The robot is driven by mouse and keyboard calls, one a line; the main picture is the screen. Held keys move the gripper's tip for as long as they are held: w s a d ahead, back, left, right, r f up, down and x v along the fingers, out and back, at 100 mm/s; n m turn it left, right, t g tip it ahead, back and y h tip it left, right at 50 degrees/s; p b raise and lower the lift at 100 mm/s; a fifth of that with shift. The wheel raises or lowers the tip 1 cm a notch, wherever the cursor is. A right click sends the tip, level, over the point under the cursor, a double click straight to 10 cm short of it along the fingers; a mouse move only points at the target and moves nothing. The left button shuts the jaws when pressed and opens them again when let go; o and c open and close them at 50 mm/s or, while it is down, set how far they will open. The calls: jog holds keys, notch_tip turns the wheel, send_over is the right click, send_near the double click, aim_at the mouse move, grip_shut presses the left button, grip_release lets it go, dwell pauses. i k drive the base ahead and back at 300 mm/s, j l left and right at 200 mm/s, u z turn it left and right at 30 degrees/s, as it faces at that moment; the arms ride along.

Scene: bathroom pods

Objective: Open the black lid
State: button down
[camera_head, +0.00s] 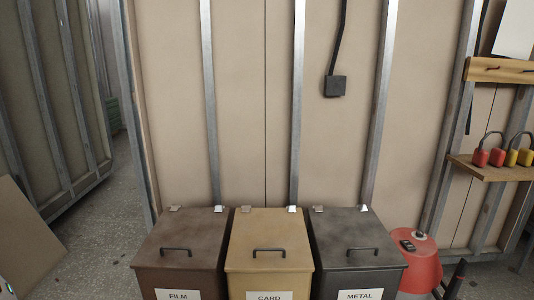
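The black lid (348,238) is the dark grey-black top of the right-hand bin, labelled METAL (359,295). It looks shut and lies flat on the bin. A dark bar handle (362,251) sits near its front edge. Light metal hinges (364,209) show at its back edge by the wall. My gripper is not in view.
A tan CARD bin (268,240) and a brown FILM bin (180,240) stand to the left. A red machine (416,262) stands close on the right. A shelf (492,170) with padlocks is at the right wall. Speckled floor (105,245) is open at left.

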aim_at(348, 239)
jog(key=i+j+z, duration=0.15)
jog(key=i+j, duration=0.75)
